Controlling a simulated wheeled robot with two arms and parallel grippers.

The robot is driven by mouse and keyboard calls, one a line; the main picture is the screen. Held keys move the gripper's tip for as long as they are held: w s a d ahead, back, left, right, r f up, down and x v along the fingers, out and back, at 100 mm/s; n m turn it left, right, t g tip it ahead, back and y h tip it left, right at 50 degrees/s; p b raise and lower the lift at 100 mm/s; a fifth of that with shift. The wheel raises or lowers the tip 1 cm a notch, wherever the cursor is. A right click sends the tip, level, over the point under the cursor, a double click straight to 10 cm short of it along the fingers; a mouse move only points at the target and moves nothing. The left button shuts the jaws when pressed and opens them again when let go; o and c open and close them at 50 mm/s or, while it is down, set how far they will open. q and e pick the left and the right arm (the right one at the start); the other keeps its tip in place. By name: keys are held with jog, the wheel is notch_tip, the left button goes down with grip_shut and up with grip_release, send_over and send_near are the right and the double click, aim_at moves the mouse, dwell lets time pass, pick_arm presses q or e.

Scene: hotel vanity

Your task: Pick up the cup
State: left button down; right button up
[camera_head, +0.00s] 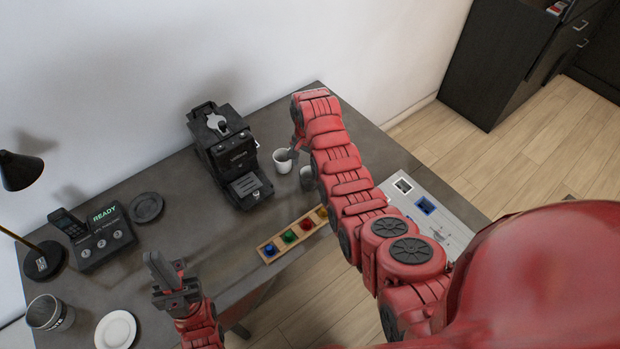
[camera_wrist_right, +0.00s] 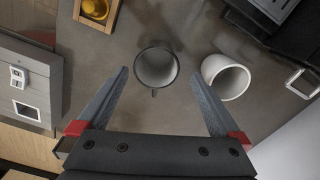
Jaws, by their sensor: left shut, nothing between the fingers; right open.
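A white cup (camera_head: 283,161) stands on the grey desk beside the coffee machine; in the right wrist view it is the white cup (camera_wrist_right: 227,80) right of the fingers. A second, grey cup (camera_head: 306,178) is partly hidden by my right arm. In the right wrist view this dark-rimmed cup (camera_wrist_right: 156,67) appears centred between the fingertips, its small handle towards the gripper. My right gripper (camera_wrist_right: 158,74) is open and empty; it is partly hidden in the head view (camera_head: 294,151). My left gripper (camera_head: 158,268) is shut and empty over the desk's front left.
The coffee machine (camera_head: 228,155) stands left of the cups. A wooden tray with coloured pieces (camera_head: 293,235) lies in front. A white panel (camera_head: 440,215) is to the right. A phone dock (camera_head: 100,237), lamp (camera_head: 42,262), mug (camera_head: 48,313) and white plate (camera_head: 116,330) occupy the left.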

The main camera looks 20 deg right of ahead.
aim_at(310, 174)
jog(key=shift+s+d+f, duration=0.1)
jog(key=shift+s+f, duration=0.05)
jog(key=shift+f, duration=0.2)
notch_tip(310, 174, down, 3)
jog(key=shift+d+p, duration=0.15)
jog(key=shift+p, duration=0.55)
jog(key=shift+f, duration=0.65)
jog(key=shift+c, duration=0.3)
jog(key=c, duration=1.4)
jog(key=shift+o, duration=0.2)
jog(key=shift+r, duration=0.15)
